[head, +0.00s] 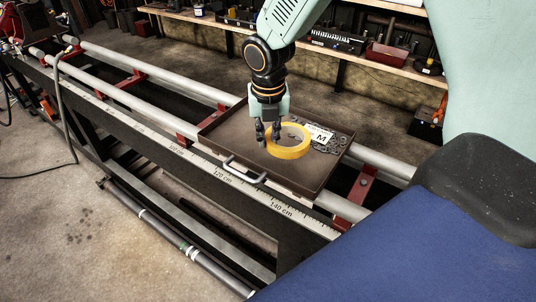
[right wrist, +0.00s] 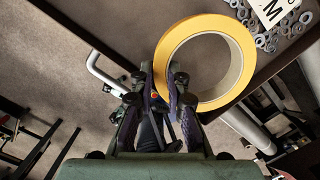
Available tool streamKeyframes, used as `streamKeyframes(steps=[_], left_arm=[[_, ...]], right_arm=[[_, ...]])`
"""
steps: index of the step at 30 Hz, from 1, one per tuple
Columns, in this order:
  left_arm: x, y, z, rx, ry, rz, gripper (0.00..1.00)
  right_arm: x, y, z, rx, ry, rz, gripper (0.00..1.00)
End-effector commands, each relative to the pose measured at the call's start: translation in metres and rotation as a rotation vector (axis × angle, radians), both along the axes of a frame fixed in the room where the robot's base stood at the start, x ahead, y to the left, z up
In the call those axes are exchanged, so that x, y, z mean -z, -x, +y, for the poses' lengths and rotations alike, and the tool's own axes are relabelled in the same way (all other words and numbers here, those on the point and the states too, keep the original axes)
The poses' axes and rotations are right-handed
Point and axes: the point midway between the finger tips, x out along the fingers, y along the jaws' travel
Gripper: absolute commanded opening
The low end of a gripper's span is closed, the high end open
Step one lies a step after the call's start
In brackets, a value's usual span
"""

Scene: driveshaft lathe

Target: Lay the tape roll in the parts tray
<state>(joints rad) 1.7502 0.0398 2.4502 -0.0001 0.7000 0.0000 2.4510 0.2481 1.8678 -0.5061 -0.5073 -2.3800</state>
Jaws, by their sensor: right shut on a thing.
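The yellow tape roll (head: 288,153) is a flat ring over the brown parts tray (head: 235,134). My right gripper (head: 266,143) points down and is shut on the roll's left wall. The right wrist view shows the roll (right wrist: 205,24) at the tips of my right gripper's fingers (right wrist: 163,88). There the roll covers part of the tray's rim, so it seems held a little above the tray; the exact gap is hard to tell. My left gripper is not in view.
Several grey washers and nuts (head: 336,146) and a white card marked M (head: 320,136) lie at the tray's right side. The tray has a metal handle (head: 243,172) and sits across two long rails (head: 130,68). A shelf (head: 370,54) with tools stands behind.

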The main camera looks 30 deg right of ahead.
Motion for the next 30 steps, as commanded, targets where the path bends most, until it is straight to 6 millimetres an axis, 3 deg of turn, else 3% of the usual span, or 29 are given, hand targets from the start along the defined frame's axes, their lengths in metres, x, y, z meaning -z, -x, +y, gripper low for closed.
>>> streamKeyframes(steps=[14,26,27,30], left_arm=[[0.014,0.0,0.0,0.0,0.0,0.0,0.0],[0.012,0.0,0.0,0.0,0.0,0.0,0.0],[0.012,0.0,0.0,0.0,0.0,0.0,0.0],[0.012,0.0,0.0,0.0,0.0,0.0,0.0]], right_arm=[[0.051,0.0,0.0,-0.001,0.001,-0.001,0.0],[0.055,0.0,0.0,-0.001,0.001,-0.001,0.0],[0.055,0.0,0.0,-0.001,0.0,-0.001,0.16],[0.055,0.0,0.0,-0.001,0.0,-0.001,0.24]])
